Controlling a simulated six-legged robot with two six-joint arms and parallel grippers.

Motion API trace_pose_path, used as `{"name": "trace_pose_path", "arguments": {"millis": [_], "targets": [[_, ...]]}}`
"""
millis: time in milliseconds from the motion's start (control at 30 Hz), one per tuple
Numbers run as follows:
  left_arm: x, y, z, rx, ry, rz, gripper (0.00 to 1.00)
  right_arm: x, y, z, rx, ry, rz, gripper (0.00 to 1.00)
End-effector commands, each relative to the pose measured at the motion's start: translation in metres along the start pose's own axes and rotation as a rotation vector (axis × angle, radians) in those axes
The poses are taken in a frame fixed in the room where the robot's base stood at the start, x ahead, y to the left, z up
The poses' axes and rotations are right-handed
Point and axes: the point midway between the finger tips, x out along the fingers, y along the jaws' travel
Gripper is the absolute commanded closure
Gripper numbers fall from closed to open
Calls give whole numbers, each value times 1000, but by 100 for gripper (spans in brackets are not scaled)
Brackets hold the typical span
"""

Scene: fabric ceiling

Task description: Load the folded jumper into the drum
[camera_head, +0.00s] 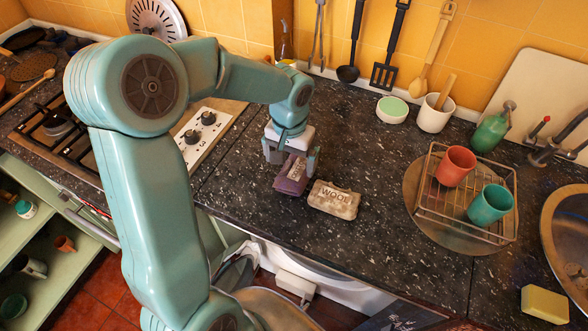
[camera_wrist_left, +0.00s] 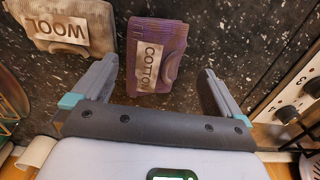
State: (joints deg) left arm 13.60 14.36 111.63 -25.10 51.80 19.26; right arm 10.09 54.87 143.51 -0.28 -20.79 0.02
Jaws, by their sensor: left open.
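Two folded knitted bundles lie on the dark speckled worktop. The purple one (camera_head: 291,180) is labelled COTTON in the left wrist view (camera_wrist_left: 156,52). The beige one (camera_head: 334,200) lies to its right and is labelled WOOL; it also shows in the left wrist view (camera_wrist_left: 66,27). My left gripper (camera_head: 291,163) is open above the purple bundle, which appears between the finger lines but is not gripped. A white machine front (camera_head: 325,277) shows under the counter edge; the inside of its drum is hidden. My right gripper is not in view.
A wire rack (camera_head: 463,217) with two cups, a green bottle (camera_head: 491,130) and a sink (camera_head: 568,240) stand on the right. A gas hob (camera_head: 55,125) is on the left. The worktop between the bundles and rack is clear. My left arm covers the left middle.

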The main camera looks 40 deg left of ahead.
Motion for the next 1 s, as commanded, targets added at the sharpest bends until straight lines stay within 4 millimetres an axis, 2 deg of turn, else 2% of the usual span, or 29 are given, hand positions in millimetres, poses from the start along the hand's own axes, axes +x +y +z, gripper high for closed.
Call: {"name": "trace_pose_path", "arguments": {"millis": [300,567,600,667,700,733,767,800,1000], "targets": [[45,2,4,0,-4,0,0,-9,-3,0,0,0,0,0],[50,2,4,-1,0,0,0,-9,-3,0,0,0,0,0],[50,2,4,-1,-1,0,3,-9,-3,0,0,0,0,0],[50,2,4,-1,-1,0,23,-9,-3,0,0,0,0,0],[50,2,4,-1,-1,0,36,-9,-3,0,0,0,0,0],[50,2,3,-1,-1,0,41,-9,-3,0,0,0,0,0],[50,2,4,-1,-1,0,41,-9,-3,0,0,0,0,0],[50,2,3,-1,0,0,46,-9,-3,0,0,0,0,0],[50,2,3,-1,0,0,46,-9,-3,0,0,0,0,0]]}}
